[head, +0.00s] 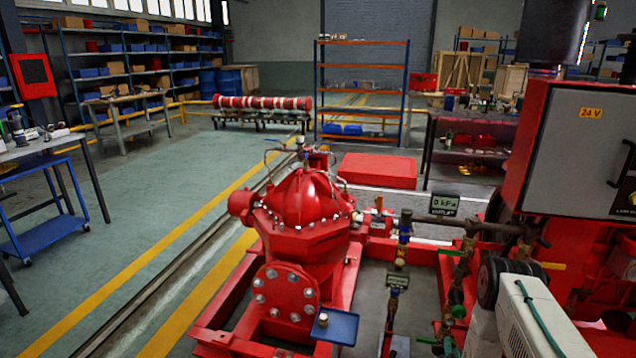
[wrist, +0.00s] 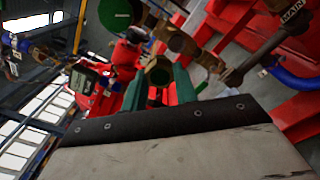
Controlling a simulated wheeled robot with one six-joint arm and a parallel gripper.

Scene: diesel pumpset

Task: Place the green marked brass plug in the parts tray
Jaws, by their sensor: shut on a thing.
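In the wrist view, my gripper (wrist: 159,84) has its two green fingers closed on a brass plug (wrist: 158,71). Its hexagonal end faces the camera, with a dark greenish centre. I cannot tell whether the plug is free of the pipework behind it. In the head view, my pale arm link fills the lower right, and the fingers and held plug cannot be made out. A small blue tray (head: 343,328), likely the parts tray, sits at the front of the red pump base.
The red pump (head: 300,215) stands behind the tray. Brass valves and pipes (head: 468,250) rise between the pump and my arm, near a 0 kPa gauge (head: 444,204). A grey control cabinet (head: 580,145) stands at right. Open floor lies to the left.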

